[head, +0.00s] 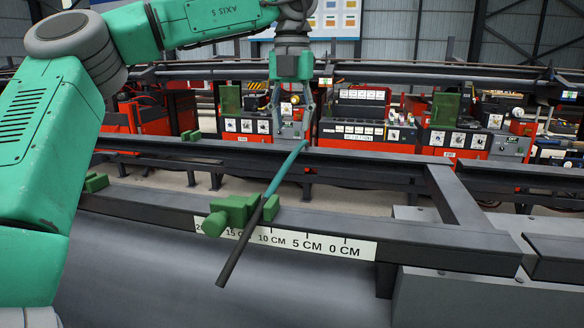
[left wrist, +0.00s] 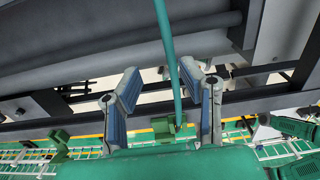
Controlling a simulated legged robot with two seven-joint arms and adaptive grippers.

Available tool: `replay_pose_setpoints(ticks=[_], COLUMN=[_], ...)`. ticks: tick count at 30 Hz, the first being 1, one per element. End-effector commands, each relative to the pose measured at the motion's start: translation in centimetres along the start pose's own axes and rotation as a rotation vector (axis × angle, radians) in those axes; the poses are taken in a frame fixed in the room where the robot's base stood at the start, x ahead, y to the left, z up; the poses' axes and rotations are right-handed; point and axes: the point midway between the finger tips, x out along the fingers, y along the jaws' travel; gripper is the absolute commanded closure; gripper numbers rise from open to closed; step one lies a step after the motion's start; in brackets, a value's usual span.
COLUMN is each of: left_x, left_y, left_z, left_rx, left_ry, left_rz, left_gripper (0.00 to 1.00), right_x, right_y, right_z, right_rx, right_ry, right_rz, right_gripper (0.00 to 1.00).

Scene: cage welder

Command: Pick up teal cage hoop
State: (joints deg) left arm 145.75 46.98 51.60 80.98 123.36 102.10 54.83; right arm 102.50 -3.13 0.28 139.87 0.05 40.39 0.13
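The teal cage hoop (head: 283,168) shows in the head view as a thin, slightly curved rod. It slants from just below my left gripper down to the green clamp block on the near rail, where a dark rod continues toward the lower left. My left gripper (head: 292,122) points down above the hoop's upper end. In the left wrist view, the fingers of my left gripper (left wrist: 166,98) are spread apart. The teal hoop (left wrist: 168,52) runs between them, nearer the right finger, with no clear contact. The hoop's full shape is not visible. My right gripper is out of view.
The near dark rail (head: 400,228) carries a centimetre scale (head: 300,242) and green clamp blocks (head: 232,213). Another dark rail (head: 370,160) crosses behind it. Red machines (head: 365,125) stand at the back. A grey box (head: 455,290) is at lower right.

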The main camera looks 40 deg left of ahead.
Motion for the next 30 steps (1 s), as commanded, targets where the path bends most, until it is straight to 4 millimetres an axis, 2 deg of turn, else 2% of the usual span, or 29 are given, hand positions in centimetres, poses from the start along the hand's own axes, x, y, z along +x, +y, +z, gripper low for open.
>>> replay_pose_setpoints(ticks=[7,16,25,28,30], left_x=[1.7,5.9,6.3,6.3,6.2], left_y=[-0.5,-0.8,-0.8,-0.8,-0.9], left_z=[-0.5,-0.9,-0.9,-0.9,-1.0], left_rx=[0.002,0.001,0.001,0.002,0.002], left_ry=[-0.002,0.001,-0.001,-0.001,-0.001], left_rz=[0.004,0.000,-0.001,0.000,0.001], left_gripper=[0.65,0.65,0.65,1.00,1.00], right_x=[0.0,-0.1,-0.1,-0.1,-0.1], right_y=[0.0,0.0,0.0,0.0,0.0], right_z=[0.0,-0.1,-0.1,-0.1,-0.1], right_rx=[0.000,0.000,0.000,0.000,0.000], right_ry=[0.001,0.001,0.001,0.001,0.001], right_rz=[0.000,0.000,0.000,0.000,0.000], right_gripper=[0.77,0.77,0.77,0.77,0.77])
